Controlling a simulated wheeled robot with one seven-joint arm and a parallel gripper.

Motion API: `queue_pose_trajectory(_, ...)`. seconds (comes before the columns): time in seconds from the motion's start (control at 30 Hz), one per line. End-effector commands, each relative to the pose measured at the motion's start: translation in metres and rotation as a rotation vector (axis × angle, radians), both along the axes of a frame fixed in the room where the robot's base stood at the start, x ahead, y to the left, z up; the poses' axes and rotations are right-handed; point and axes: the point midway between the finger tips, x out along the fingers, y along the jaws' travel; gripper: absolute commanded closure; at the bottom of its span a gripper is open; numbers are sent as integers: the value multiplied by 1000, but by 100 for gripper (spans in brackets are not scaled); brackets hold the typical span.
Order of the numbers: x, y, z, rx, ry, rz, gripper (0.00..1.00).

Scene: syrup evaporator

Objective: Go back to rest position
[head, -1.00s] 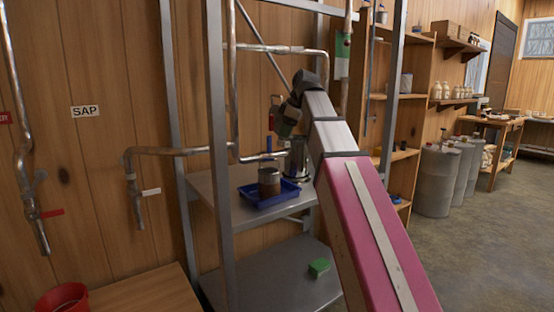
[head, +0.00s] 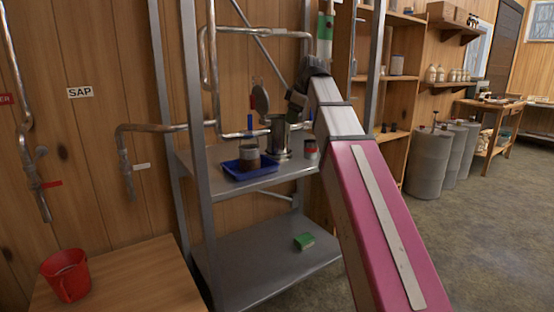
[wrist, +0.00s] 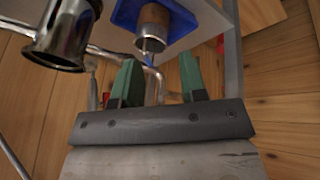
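My gripper shows in the wrist view (wrist: 160,65) with its two green-tipped fingers apart and nothing between them. In the head view it is small and dark at the end of my arm, above and to the right of a shiny metal pot (head: 281,137). The pot stands on the upper shelf and also shows at the left of the wrist view (wrist: 62,38). A brown-and-grey can (head: 249,157) stands in a blue tray (head: 229,168) left of the pot. In the wrist view, the can (wrist: 152,25) and tray (wrist: 124,16) lie beyond the fingers.
A grey metal rack (head: 198,160) with uprights stands around the shelf. Pipes (head: 165,128) run along the wooden wall. A small red-marked can (head: 310,148) is right of the pot. A green block (head: 304,241) lies on the lower shelf. A red bucket (head: 66,278) stands front left. Open floor is at right.

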Motion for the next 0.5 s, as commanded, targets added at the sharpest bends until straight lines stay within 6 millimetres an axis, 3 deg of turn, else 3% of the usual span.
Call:
queue_pose_trajectory(0.37,5,-10,-56,2,57,-118,61)
queue_pose_trajectory(0.5,7,-17,-90,2,91,-190,61)
